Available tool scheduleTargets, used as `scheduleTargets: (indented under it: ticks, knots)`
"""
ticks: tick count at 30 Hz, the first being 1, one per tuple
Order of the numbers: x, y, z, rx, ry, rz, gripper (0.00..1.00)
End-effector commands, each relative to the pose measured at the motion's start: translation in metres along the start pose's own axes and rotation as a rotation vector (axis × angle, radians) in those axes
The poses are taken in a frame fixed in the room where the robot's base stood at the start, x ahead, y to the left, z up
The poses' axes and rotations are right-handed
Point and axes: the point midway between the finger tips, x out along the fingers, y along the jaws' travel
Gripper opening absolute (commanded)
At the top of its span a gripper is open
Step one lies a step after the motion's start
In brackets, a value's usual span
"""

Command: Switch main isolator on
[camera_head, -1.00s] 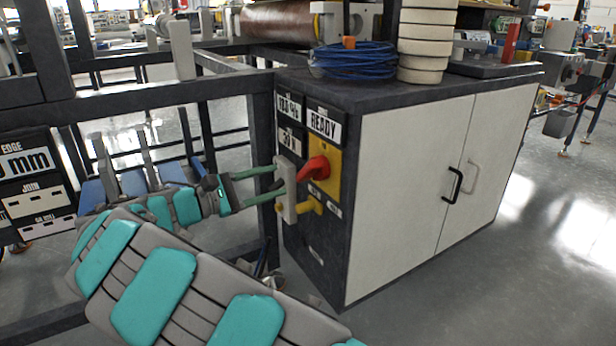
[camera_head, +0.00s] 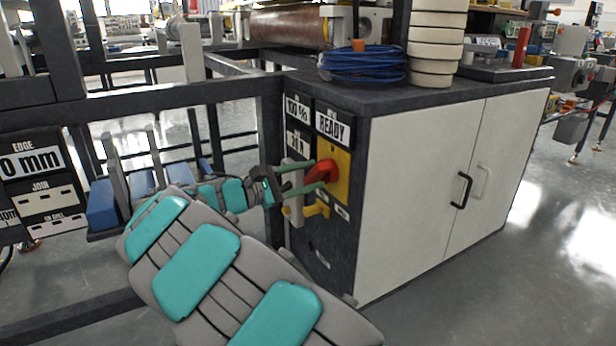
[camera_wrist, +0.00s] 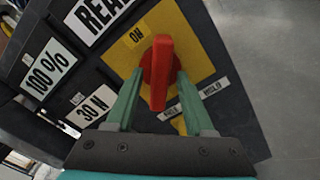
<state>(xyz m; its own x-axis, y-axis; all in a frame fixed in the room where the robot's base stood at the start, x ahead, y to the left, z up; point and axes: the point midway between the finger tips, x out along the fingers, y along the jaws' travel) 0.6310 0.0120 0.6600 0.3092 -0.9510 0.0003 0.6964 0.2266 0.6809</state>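The main isolator is a red rotary handle (camera_head: 321,173) on a yellow plate (camera_head: 341,178) on the cabinet's dark side panel. In the wrist view the red handle (camera_wrist: 160,72) lies along the picture's vertical, and an "ON" label (camera_wrist: 136,36) is on the yellow plate above and left of it. My gripper (camera_head: 318,178) is at the handle. In the wrist view its two green fingers (camera_wrist: 160,85) are apart, one on each side of the handle's lower part. Gaps show beside the handle, though contact near the tips is hard to tell.
A yellow lever (camera_head: 312,210) and a pale slotted bar (camera_head: 292,192) are close below and left of the handle. "READY" (camera_head: 332,127), "100 %" (camera_wrist: 50,68) and "30 N" (camera_wrist: 91,107) displays are on the panel. A frame post (camera_head: 270,150) stands left of the cabinet.

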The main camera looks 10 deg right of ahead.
Motion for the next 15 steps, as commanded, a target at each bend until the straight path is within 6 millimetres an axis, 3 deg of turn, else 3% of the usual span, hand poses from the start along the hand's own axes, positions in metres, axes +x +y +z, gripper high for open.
scheduleTargets:
  ticks: [2, 13, 15]
  knots:
    - [0.0, 0.0, 0.0, 0.0, 0.0, 0.0, 0.43]
    - [-0.0001, -0.0001, 0.0, 0.0, 0.0, 0.0, 0.01]
    - [-0.0001, -0.0001, -0.0001, 0.0, 0.0, 0.0, 0.0]
